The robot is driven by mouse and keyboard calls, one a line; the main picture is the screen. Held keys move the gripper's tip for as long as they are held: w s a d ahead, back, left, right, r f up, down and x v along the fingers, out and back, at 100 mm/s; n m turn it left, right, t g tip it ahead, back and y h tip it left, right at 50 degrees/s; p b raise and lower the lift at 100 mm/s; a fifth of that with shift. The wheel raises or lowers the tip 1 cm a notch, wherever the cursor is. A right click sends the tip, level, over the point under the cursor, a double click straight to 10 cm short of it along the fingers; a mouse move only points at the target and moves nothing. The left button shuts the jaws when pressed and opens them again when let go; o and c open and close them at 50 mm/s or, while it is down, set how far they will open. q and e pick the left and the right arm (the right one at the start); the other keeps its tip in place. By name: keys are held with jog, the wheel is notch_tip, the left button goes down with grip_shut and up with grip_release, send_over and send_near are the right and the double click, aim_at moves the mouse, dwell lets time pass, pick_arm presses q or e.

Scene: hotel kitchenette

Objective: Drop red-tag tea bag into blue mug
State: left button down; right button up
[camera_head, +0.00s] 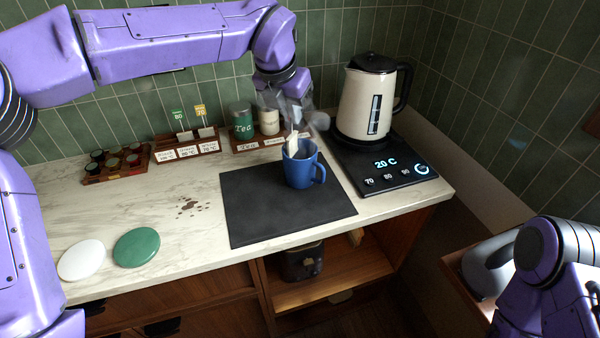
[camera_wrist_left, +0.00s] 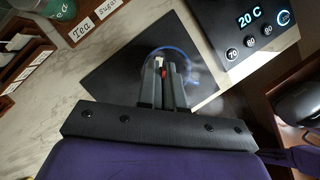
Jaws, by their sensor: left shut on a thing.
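The blue mug (camera_head: 300,170) stands upright on the dark mat (camera_head: 260,215), its handle to the right. In the left wrist view only part of its blue rim (camera_wrist_left: 183,52) shows around my fingers. My left gripper (camera_head: 294,124) is directly above the mug, pointing down. It is shut on the tea bag (camera_head: 293,144), a pale piece hanging at the mug's opening. The red tag (camera_wrist_left: 163,72) shows between my left fingers (camera_wrist_left: 165,68). Whether the bag's lower end is inside the rim is hard to tell. My right gripper is not in view.
A cream kettle (camera_head: 362,100) stands on a black base reading 20 C (camera_head: 385,163), right of the mug. A tea tin (camera_head: 242,122) and a pale jar (camera_head: 269,121) stand behind. Wooden racks (camera_head: 116,165) line the wall. White (camera_head: 82,259) and green (camera_head: 137,247) discs lie front left.

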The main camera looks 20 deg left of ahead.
pick_arm(q)
jog(key=c, duration=1.2)
grip_release()
jog(key=shift+s+r, duration=0.1)
jog(key=v, duration=1)
jog(key=shift+r, duration=0.25)
jog(key=shift+s, duration=0.1)
